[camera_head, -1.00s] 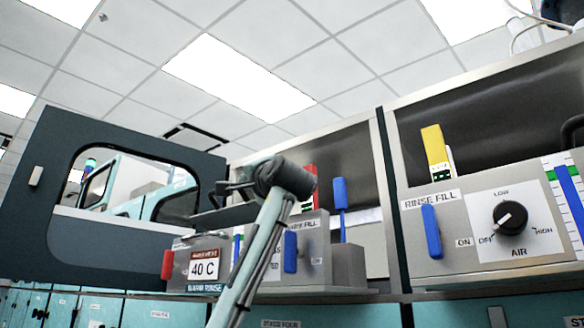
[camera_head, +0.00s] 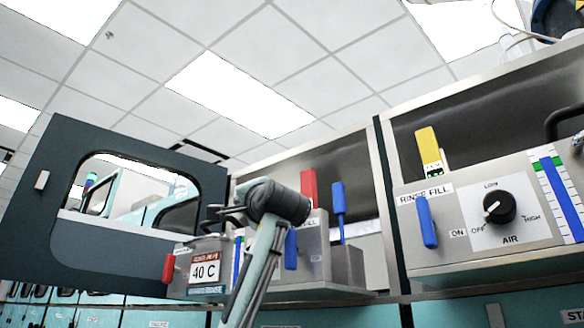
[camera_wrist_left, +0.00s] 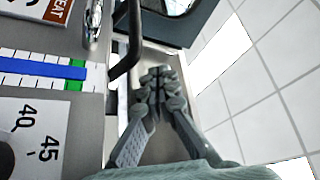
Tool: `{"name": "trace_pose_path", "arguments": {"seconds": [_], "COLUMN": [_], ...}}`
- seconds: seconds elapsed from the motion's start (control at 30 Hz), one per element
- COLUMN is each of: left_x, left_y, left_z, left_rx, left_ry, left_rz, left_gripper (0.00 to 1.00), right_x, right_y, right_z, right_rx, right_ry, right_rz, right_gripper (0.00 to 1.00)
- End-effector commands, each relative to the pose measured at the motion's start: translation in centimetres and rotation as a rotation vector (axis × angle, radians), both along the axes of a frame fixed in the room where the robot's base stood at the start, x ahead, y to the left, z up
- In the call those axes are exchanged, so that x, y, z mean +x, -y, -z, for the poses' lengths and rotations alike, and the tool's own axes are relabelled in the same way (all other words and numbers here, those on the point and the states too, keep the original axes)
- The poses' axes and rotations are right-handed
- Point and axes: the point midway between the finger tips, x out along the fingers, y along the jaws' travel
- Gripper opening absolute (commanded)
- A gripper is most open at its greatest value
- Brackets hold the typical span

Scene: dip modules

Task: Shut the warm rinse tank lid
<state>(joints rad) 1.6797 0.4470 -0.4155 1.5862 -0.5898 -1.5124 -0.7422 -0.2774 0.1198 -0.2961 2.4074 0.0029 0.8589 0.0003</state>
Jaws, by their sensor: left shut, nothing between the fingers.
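The warm rinse tank (camera_head: 207,290) shows at lower centre-left in the head view, with a red 40 C sign on its front. A black bar handle (camera_wrist_left: 131,45) stands just left of my left fingers in the wrist view. My left gripper (camera_head: 228,213) is above the tank in the head view, partly hidden by its own wrist. In the wrist view the left gripper (camera_wrist_left: 158,74) is shut and empty, its fingertips close to the handle; contact cannot be told. The lid's plate and angle are mostly hidden. My right gripper is out of view.
A dark windowed panel (camera_head: 60,190) stands open at the left. Red (camera_head: 309,186), blue (camera_head: 339,198) and yellow (camera_head: 429,146) upright handles rise behind the tanks. A rinse unit with an air knob (camera_head: 499,207) is at the right.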

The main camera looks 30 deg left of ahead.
Motion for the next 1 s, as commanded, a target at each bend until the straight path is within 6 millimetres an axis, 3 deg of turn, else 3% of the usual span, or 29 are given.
{"name": "trace_pose_path", "arguments": {"seconds": [0.27, 0.7, 1.0], "left_x": [-0.5, -4.9, -6.1], "left_y": [1.0, 7.9, 9.5], "left_z": [0.4, 3.4, 4.2], "left_rx": [0.002, 0.001, -0.001], "left_ry": [0.001, 0.002, -0.001], "left_rz": [0.002, 0.004, 0.001], "left_gripper": [0.0, 0.0, 0.0], "right_x": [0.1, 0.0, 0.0], "right_y": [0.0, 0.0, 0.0], "right_z": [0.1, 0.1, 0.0], "right_rx": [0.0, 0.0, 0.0], "right_ry": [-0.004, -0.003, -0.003], "right_rz": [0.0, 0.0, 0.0], "right_gripper": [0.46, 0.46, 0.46]}}
